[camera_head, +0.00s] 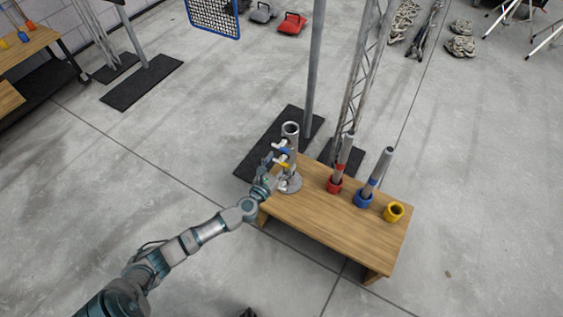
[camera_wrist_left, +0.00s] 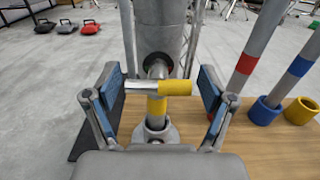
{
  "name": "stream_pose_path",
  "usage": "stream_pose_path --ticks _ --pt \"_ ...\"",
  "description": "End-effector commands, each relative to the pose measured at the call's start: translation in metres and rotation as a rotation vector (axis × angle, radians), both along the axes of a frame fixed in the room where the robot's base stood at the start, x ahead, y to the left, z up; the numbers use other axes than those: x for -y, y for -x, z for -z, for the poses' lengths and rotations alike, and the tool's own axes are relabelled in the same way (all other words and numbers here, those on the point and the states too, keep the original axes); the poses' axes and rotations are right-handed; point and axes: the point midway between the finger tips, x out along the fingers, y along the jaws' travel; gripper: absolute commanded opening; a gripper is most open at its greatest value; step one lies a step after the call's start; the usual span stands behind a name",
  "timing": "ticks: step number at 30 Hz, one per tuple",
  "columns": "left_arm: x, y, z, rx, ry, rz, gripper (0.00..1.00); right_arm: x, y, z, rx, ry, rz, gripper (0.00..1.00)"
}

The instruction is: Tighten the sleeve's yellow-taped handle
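The sleeve (camera_head: 291,132) is a grey metal tube standing upright on a round base at the left end of a wooden bench. It also fills the upper middle of the left wrist view (camera_wrist_left: 160,28). Its T-shaped handle with yellow tape (camera_wrist_left: 175,88) sticks out toward the wrist camera, its bar roughly level. The yellow tape (camera_head: 284,165) shows small in the head view, below a blue-taped part (camera_head: 285,151). My left gripper (camera_wrist_left: 160,88) is open, one blue-padded finger on each side of the handle, with gaps visible. My right gripper is in neither view.
The wooden bench (camera_head: 325,227) also holds a red holder (camera_head: 334,186) and a blue holder (camera_head: 363,199), each with a grey pole, and a yellow ring (camera_head: 394,211). Dark mats and a tall post (camera_head: 314,70) stand behind.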

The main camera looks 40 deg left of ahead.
Motion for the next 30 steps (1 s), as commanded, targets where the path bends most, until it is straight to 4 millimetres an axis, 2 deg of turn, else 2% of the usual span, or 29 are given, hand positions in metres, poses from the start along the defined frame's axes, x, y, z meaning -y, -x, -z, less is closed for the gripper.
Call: stream_pose_path --ticks 1,5,6,17,23,30 --pt "0.0 0.0 0.001 -0.001 0.0 0.0 0.62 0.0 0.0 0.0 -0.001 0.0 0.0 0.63" --pt "-0.001 0.0 0.001 -0.001 0.001 0.0 0.3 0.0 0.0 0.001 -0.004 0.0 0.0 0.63" --pt "-0.001 0.0 0.001 -0.001 0.001 -0.001 0.27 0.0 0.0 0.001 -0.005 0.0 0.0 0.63" --pt "0.0 0.0 0.0 -0.013 -0.046 -0.003 0.26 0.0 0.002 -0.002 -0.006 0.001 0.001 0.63" --pt "0.001 0.0 -0.002 -0.04 -0.16 -0.003 0.26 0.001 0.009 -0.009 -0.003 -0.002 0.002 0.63" --pt "0.002 -0.001 -0.001 -0.09 -0.369 -0.001 0.26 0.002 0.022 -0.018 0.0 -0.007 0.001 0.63"
